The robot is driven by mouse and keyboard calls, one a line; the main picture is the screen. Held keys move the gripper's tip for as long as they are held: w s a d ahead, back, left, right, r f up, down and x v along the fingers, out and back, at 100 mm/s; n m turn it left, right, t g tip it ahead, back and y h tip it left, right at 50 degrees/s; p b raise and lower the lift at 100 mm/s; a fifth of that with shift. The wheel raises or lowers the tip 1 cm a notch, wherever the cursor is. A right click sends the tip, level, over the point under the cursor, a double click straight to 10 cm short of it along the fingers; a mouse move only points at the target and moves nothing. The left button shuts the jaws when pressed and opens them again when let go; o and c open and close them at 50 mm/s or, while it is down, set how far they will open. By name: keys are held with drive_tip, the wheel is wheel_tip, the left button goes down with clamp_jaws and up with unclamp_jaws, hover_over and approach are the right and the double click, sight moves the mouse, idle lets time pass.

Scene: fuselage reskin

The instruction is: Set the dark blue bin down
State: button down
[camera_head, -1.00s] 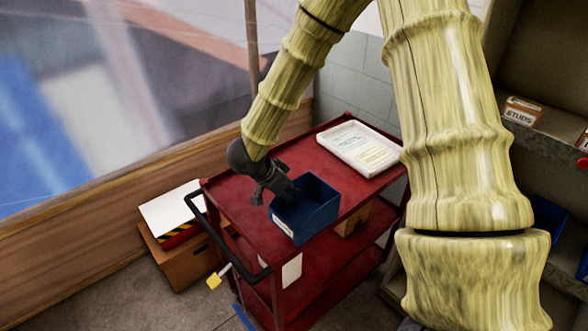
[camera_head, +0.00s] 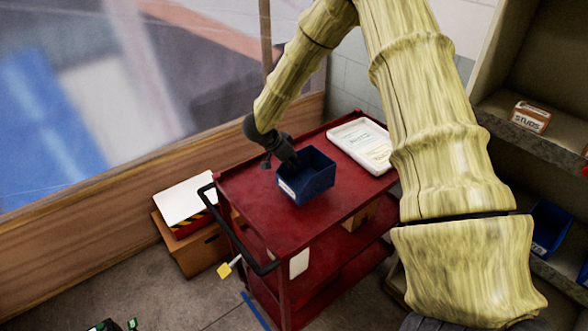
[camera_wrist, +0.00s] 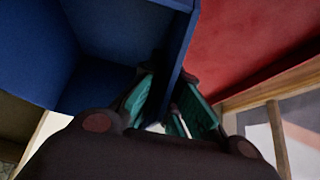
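The dark blue bin (camera_head: 318,187) is upright, open side up, over the red cart's (camera_head: 257,207) top shelf in the head view. A small white label faces the front. Whether its base touches the shelf I cannot tell. My gripper (camera_head: 291,160) is at the bin's left rear wall. In the wrist view, the bin (camera_wrist: 110,30) fills the upper left, and its wall passes between the teal finger pads of my gripper (camera_wrist: 168,108). The gripper is shut on that wall. The fingertips are partly hidden.
A white tray with a printed sheet (camera_head: 362,147) lies on the cart top behind the bin. The cart has a black handle (camera_head: 238,240) at left. A brown box (camera_head: 190,250) stands beside it. Shelving with a STUDS box (camera_head: 531,117) is at right.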

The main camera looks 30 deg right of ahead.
sight(297, 174)
drive_tip(key=shift+f+p, duration=0.5)
drive_tip(key=shift+f, duration=1.2)
drive_tip(key=shift+f, duration=0.1)
drive_tip(key=c, duration=1.6)
unclamp_jaws()
drive_tip(key=shift+c, duration=0.2)
drive_tip(key=b+v, duration=0.2)
drive_tip(key=v, duration=1)
